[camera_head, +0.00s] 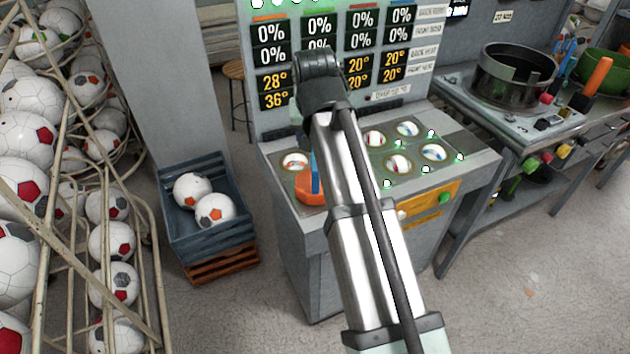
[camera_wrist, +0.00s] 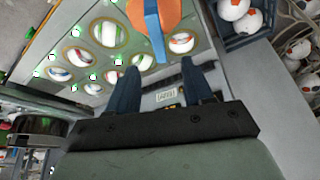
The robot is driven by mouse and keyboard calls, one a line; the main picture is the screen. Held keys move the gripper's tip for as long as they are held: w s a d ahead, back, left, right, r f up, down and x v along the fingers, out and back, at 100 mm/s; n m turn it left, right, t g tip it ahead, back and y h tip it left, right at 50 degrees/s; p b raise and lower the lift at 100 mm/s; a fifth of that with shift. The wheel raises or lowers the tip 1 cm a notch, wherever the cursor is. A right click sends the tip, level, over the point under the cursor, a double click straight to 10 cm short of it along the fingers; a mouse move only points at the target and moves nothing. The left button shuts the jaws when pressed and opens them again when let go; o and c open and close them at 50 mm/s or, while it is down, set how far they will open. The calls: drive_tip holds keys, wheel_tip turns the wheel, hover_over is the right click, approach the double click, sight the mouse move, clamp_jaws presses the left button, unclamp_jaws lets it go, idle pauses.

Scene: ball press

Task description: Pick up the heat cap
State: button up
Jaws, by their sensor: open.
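An orange cap with an upright blue handle, which looks like the heat cap (camera_head: 308,192), sits on the left part of the machine's top, partly covered by my arm in the head view. In the wrist view the heat cap (camera_wrist: 170,14) is at the top edge, partly cut off. My gripper (camera_wrist: 159,68) is open and empty, its two dark blue fingers pointing towards the machine top. The cap lies beyond the fingertips, apart from them. In the head view my gripper is hidden behind my arm.
The grey machine top (camera_head: 478,153) has several round sockets with balls beside the cap. A display panel (camera_head: 330,105) rises behind it. A blue crate (camera_head: 215,240) with two balls stands to the left. A dark round pot (camera_head: 515,72) stands on a bench at right.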

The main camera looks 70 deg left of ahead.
sight(315, 176)
drive_tip(key=x, duration=0.7)
drive_tip(key=shift+f, duration=0.3)
drive_tip(key=shift+d+x, duration=0.15)
drive_tip(key=shift+x, duration=1.2)
drive_tip(key=shift+d+x, duration=0.1)
drive_tip(key=shift+x, duration=1.25)
drive_tip(key=shift+f, duration=0.1)
drive_tip(key=shift+c, duration=0.4)
clamp_jaws()
